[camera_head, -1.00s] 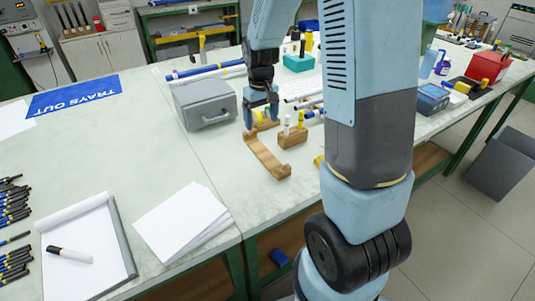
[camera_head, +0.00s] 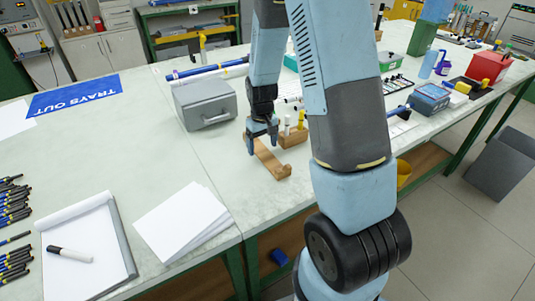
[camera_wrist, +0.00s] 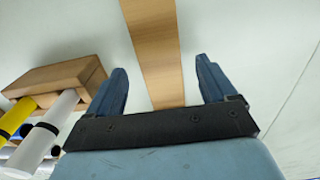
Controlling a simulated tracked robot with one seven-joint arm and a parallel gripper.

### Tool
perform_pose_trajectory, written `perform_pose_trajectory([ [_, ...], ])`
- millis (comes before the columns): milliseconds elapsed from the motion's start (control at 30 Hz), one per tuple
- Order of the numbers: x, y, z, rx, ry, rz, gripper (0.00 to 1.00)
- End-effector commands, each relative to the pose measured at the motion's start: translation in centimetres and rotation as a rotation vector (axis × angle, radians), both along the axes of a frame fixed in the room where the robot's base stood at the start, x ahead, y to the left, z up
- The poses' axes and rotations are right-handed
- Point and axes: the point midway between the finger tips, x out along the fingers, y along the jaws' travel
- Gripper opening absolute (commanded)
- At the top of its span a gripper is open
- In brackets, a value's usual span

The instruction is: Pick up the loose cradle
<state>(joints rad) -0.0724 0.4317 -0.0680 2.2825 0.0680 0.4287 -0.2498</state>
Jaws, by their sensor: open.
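The loose cradle (camera_head: 270,162) is a narrow light-brown wooden strip with a raised near end. It lies on the pale tabletop between the grey box and a small wooden block. My gripper (camera_head: 262,148) is over its far part, fingers pointing down, and hides its far end in the head view. In the wrist view the cradle (camera_wrist: 155,45) runs lengthwise between the two open blue fingers of my gripper (camera_wrist: 161,75), with a gap on each side. I cannot tell the remaining height exactly.
The wooden block (camera_head: 293,137) holding white and yellow rods stands close right of the cradle; it also shows beside the left finger in the wrist view (camera_wrist: 60,78). A grey lidded box (camera_head: 203,101) is left. White sheets (camera_head: 182,222) lie nearer. The tabletop left of the cradle is clear.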

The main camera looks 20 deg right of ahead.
Motion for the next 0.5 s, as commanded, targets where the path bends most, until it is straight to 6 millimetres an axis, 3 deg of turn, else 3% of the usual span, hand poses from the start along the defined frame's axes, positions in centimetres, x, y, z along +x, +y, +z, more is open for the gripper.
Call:
perform_pose_trajectory([
  [133, -0.03, -0.01, -1.07, 0.000, 0.001, 0.000, 0.85],
  [400, -0.02, -0.02, -1.23, 0.000, 0.000, 0.000, 0.85],
  [500, -0.03, -0.03, -1.22, 0.000, 0.000, -0.001, 0.76],
])
